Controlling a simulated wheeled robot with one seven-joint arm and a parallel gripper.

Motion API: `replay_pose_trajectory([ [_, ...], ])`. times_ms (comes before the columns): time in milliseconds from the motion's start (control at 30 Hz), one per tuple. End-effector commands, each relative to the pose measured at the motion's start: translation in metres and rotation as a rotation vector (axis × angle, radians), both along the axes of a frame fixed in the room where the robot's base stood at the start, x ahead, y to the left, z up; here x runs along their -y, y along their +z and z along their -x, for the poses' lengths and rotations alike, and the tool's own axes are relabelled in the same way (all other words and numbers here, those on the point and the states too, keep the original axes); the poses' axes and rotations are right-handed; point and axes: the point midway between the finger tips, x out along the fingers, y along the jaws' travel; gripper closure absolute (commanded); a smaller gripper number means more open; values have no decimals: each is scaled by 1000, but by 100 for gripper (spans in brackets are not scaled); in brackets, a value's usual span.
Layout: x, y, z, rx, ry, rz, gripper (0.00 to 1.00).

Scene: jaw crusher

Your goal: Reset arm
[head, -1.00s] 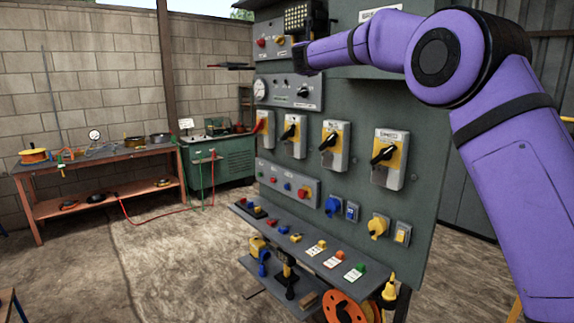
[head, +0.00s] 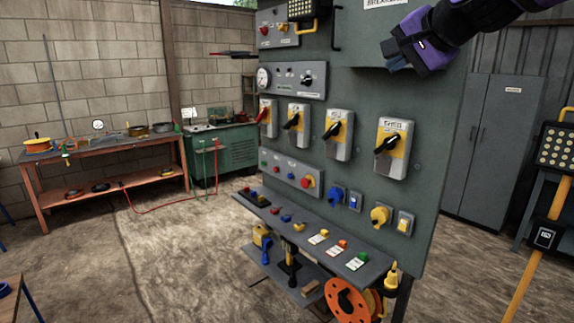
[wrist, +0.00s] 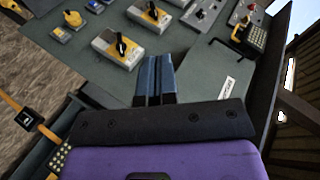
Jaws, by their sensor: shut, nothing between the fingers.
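My purple arm reaches in from the top right of the head view. My gripper (wrist: 154,80) shows in the wrist view with its two dark blue-grey fingers side by side, shut and empty. In the head view my gripper (head: 398,60) is partly seen at the top, in front of the upper right of the grey control panel (head: 440,120). I cannot tell whether it touches the panel. Rotary switches with yellow plates sit below it, the nearest one (head: 392,148) having a black handle. That row also shows in the wrist view, with one switch (wrist: 118,48) left of my fingers.
A shelf (head: 330,250) with small coloured buttons juts from the panel's lower part. An orange cable reel (head: 348,303) stands below it. A workbench (head: 100,152) and a green machine (head: 222,150) stand at the back left. A yellow lamp stand (head: 538,235) is at right. Floor at left is open.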

Motion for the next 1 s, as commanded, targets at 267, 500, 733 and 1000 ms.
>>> replay_pose_trajectory([
  [267,49,-91,135,-171,215,451,100],
  [500,85,-165,230,-336,395,737,100],
  [733,98,-193,265,-407,469,834,100],
  [1000,98,-193,266,-410,472,838,100],
])
